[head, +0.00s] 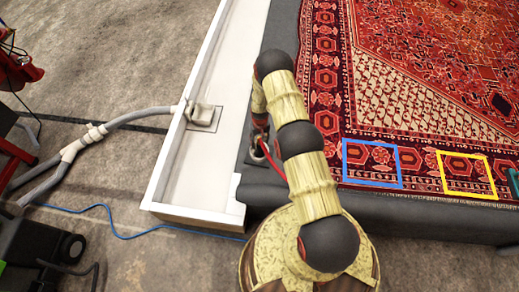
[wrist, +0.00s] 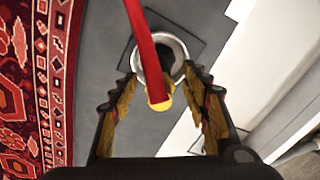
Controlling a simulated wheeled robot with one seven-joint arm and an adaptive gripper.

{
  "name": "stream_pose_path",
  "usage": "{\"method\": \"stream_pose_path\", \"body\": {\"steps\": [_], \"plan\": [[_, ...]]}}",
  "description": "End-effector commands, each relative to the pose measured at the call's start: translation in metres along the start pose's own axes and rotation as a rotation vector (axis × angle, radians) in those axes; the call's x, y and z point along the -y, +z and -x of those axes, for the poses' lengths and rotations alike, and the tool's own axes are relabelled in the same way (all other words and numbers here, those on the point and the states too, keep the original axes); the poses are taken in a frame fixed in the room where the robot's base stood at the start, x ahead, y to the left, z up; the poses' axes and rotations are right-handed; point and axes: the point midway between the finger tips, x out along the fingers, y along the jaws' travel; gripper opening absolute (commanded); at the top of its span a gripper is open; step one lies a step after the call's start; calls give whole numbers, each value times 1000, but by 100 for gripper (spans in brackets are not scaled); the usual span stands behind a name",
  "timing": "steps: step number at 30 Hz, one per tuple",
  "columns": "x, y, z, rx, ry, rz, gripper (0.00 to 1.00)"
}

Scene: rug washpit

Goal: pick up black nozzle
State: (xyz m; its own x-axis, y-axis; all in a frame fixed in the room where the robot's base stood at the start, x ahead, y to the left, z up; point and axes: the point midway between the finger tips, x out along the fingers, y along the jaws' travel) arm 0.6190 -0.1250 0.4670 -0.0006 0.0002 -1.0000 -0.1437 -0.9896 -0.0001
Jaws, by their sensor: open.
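My gripper (wrist: 161,73) is open, with its yellow-and-dark fingers spread on both sides of a red rod or hose (wrist: 145,40) that has a yellow end. A silver ring or cup (wrist: 184,56) lies by the fingertips, with something dark inside it. This dark piece (wrist: 168,58) may be the black nozzle, but the red piece partly covers it and I cannot tell for sure. In the head view the silver ring (head: 257,157) and red piece (head: 272,161) show just below my gripper (head: 259,133), left of my arm. Nothing is visibly gripped.
A patterned red rug (head: 430,80) lies on the dark grey platform (head: 420,212), with a blue frame (head: 372,185) and a yellow frame (head: 468,193) on it. A white trough (head: 190,165) with a grey hose (head: 130,116) runs along the left. A blue cable (head: 130,235) crosses the floor.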

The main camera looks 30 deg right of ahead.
Motion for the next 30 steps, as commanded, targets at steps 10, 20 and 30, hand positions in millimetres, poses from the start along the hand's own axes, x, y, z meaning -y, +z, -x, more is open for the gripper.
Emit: {"method": "stream_pose_path", "body": {"steps": [10,20,30], "plan": [[0,-5,-39,1,0,0,46],[0,-8,-66,-1,0,0,46],[0,-8,-65,-1,0,0,39]]}}
